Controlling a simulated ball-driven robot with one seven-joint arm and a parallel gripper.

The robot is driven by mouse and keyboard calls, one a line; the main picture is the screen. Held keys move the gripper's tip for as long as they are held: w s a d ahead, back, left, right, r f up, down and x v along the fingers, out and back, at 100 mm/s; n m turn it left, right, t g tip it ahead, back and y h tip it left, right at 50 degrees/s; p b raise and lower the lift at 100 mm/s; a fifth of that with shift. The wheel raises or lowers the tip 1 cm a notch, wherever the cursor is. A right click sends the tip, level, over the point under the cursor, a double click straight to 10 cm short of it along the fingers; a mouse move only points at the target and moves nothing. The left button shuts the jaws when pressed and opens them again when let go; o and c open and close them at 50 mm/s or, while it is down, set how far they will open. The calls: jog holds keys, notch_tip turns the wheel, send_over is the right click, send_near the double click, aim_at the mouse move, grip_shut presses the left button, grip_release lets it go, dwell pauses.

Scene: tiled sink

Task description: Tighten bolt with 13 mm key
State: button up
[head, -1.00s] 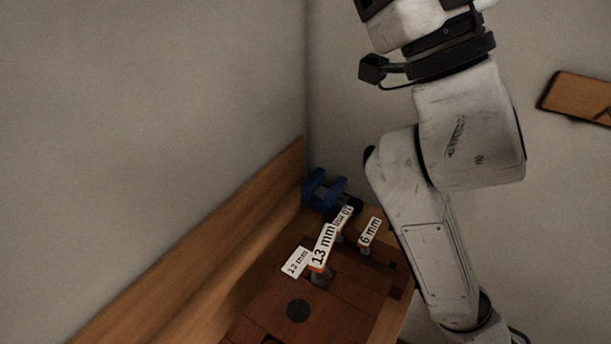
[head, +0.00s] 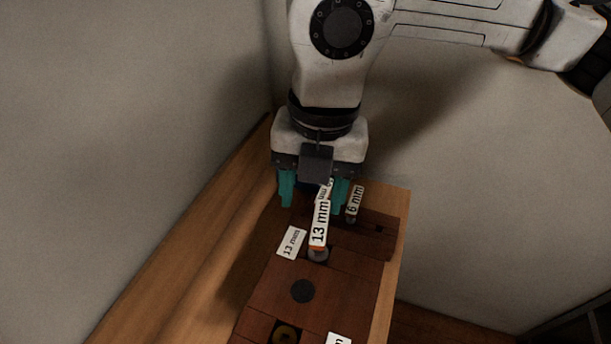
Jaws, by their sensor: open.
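The 13 mm key (head: 320,222) stands upright on the brown wooden board, with a white "13 mm" tag on top and a grey base below. A flat white card (head: 291,243), also reading "13 mm", lies to its left. My gripper (head: 312,208) points down over the far part of the board, its teal fingers open. In the picture the key's tag overlaps the space between the fingers; I cannot tell whether they touch or surround it. I cannot make out the bolt clearly.
A 6 mm key (head: 355,200) stands right of the gripper. Another tagged key is mostly hidden behind the 13 mm tag. The board (head: 275,308) has a dark round spot (head: 302,291). A wall and wooden ledge (head: 185,240) run along the left.

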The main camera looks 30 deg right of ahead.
aim_at(320, 220)
jog(key=shift+d+f+h, duration=0.2)
jog(key=shift+d+h, duration=0.2)
jog(key=shift+d, duration=0.55)
jog(key=shift+a+f+b, duration=0.1)
jog(key=shift+f+b, duration=2.25)
jog(key=shift+f, duration=1.35)
jog(key=shift+f+b, duration=0.75)
jog(key=shift+b, duration=0.2)
jog(key=c, duration=0.9)
